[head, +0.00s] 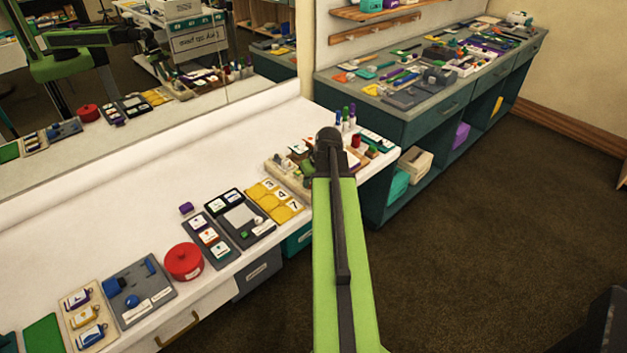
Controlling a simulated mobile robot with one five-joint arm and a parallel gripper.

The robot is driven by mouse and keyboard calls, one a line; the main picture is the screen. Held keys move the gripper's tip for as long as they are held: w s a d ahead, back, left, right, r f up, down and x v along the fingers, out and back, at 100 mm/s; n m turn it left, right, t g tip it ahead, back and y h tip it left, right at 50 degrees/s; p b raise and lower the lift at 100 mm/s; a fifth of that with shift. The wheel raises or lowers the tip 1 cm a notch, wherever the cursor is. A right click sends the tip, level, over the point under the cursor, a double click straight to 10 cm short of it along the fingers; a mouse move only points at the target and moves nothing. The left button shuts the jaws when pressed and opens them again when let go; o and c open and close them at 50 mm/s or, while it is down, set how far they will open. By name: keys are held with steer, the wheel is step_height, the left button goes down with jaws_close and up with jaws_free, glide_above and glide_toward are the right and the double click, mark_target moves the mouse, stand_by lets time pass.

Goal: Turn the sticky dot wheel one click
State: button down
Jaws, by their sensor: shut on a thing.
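My gripper (329,148) is at the far end of my green arm, over the right end of the white counter (130,200). It is seen from behind, and my dark wrist hides its fingertips. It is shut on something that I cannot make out. It is at the wooden tray (290,180) of small red, green and white items. I cannot pick out the sticky dot wheel for certain; it may be hidden behind my wrist. A round red labelled object (183,262) sits farther left on the counter, well apart from my gripper.
Upright markers (345,117) and a teal card tray (377,139) are close beyond my gripper. Yellow number cards (274,199) and a grey board (240,217) lie to its left. A mirror backs the counter. A teal bench (420,125) stands right; open floor lies in front.

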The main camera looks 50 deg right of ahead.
steer(key=shift+a+m+h, duration=0.15)
steer(key=shift+m+h, duration=0.45)
steer(key=shift+m, duration=0.7)
steer(key=shift+w+m+g+h, duration=0.1)
steer(key=shift+m+g+h, duration=0.4)
steer(key=shift+m, duration=1.2)
steer(key=shift+a, duration=0.1)
steer(key=c, duration=1.1)
jaws_free()
steer(key=shift+o, duration=0.2)
